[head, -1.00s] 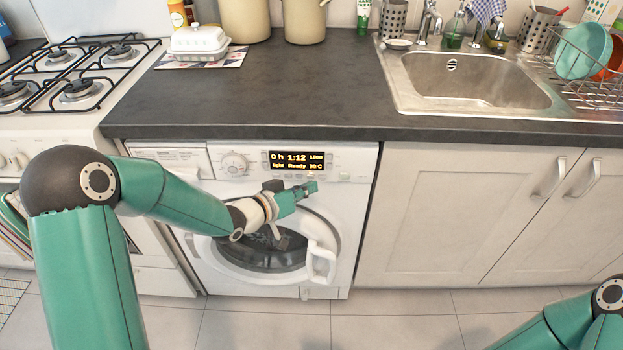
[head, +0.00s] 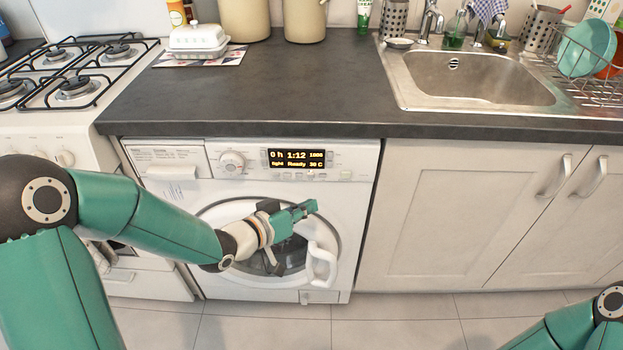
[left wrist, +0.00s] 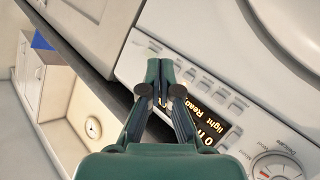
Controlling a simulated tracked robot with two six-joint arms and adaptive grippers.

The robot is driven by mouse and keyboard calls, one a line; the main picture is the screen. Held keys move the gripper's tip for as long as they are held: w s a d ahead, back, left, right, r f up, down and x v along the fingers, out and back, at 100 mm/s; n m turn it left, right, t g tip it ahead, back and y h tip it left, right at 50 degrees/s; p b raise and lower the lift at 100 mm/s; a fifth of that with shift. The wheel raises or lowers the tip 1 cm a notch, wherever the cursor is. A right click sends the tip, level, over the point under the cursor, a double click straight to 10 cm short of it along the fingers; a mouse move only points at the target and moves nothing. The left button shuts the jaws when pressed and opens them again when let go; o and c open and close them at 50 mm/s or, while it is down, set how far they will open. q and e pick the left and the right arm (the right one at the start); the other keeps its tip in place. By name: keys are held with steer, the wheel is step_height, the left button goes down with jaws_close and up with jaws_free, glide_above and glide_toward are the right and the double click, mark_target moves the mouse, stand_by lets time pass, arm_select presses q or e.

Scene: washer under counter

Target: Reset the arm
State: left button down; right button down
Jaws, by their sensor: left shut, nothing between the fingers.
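My left gripper (head: 303,209) is in front of the washing machine (head: 190,195), over the upper part of its round door (head: 220,212) and below the display (head: 296,159). In the left wrist view its fingers (left wrist: 160,66) are together and hold nothing. The display is lit and partly hidden behind the fingers there. The washer door looks shut, with its white handle (head: 322,265) at the right of the ring. The right arm (head: 560,328) shows only at the lower right corner, and its gripper is out of view.
The dark counter edge (head: 240,129) runs above the washer. The hob (head: 75,85) is at the left and the sink (head: 470,80) at the right. Closed cabinet doors (head: 450,210) stand right of the washer. Tiled floor lies below.

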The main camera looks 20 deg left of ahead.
stand_by(0.3)
arm_select(q)
steer(key=s+d+f+n+g, duration=0.1)
steer(key=s+f+g, duration=0.15)
steer(key=f, duration=0.35)
steer(key=s+d+f+g+y, duration=0.1)
steer(key=s+d+f, duration=0.15)
steer(key=f, duration=0.45)
steer(key=s+d+f+n+g, duration=0.1)
steer(key=s+f+g, duration=0.15)
steer(key=f, duration=0.35)
steer(key=s+f+g+y, duration=0.2)
steer(key=s+f+g, duration=0.65)
steer(key=s, duration=0.75)
step_height(320, 180, up, 17)
steer(key=t+p, duration=0.2)
steer(key=p, duration=1.6)
steer(key=shift+a+p, duration=0.2)
steer(key=shift+p, duration=0.15)
steer(key=shift+w+f, duration=0.1)
steer(key=shift+f, duration=0.05)
steer(key=shift+d, duration=0.1)
